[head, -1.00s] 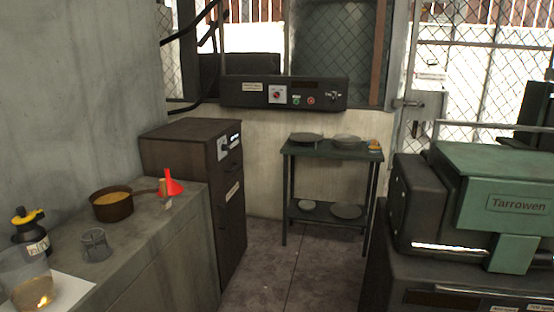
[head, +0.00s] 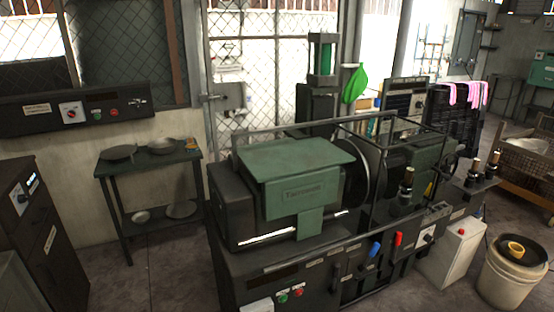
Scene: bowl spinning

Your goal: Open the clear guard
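A spinning machine stands in the middle of the head view, with a green headstock cover (head: 303,178) marked with a name plate. A thin dark frame (head: 400,124) rises around the round disc (head: 368,170) and the space right of it. It looks like the frame of the clear guard, and its panels are too clear to make out. I cannot tell surely whether the guard is open or shut. Neither of my grippers is in view.
A small table with bowls (head: 148,165) stands left of the machine. A control panel (head: 75,112) is on the left wall. A white bucket (head: 510,277) and white box (head: 452,252) stand at right. Floor shows between table and machine.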

